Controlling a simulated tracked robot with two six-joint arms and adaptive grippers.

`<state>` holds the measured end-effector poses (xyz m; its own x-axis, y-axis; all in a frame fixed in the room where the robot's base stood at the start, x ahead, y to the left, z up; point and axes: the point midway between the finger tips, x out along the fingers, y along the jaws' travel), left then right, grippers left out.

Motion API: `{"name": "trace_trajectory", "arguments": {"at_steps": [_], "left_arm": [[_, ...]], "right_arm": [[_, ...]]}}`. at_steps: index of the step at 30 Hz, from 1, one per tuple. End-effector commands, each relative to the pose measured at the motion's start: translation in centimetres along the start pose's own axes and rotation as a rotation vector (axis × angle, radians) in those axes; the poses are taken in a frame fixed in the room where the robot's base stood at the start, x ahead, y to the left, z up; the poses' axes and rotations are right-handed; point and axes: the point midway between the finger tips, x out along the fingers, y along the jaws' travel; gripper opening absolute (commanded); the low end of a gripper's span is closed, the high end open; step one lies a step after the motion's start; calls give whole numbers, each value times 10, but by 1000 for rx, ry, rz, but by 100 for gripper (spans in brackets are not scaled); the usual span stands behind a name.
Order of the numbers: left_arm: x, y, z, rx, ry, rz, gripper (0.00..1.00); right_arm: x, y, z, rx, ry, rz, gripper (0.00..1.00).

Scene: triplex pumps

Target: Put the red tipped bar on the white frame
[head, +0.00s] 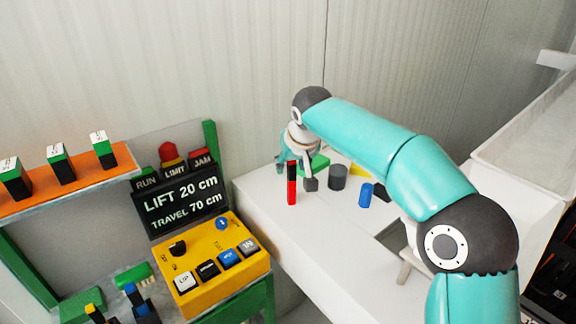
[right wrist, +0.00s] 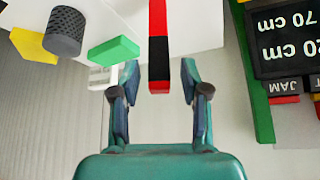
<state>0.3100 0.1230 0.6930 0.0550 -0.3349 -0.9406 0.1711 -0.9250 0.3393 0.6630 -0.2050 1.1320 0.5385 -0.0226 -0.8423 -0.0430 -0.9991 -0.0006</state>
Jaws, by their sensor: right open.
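The red tipped bar (head: 291,190) is a slim bar, black in the middle with red ends, at the white table's left side. In the right wrist view the bar (right wrist: 158,50) runs between my fingers, its near red end level with them. My right gripper (head: 296,174) is open around the bar, with a gap on each side; it also shows in the right wrist view (right wrist: 158,88). A white frame-like piece (right wrist: 99,77) shows partly behind the green block in the right wrist view; whether it is the white frame I cannot tell. My left gripper is out of view.
A green block (right wrist: 114,50), a dark cylinder (head: 338,177), a blue cylinder (head: 365,195) and a yellow piece (head: 361,170) stand close by on the white table (head: 300,245). A yellow control box (head: 215,262) is at left. The table's front left is clear.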

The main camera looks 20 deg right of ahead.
Motion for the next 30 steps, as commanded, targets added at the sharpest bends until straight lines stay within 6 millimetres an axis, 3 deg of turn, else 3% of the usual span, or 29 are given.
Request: {"name": "trace_trajectory", "arguments": {"at_steps": [8,21,30], "left_arm": [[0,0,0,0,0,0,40],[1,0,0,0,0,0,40],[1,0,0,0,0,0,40]], "right_arm": [[-18,0,-2,0,3,-1,45],[-102,-1,-2,0,4,-1,45],[-122,0,-2,0,1,0,45]]}}
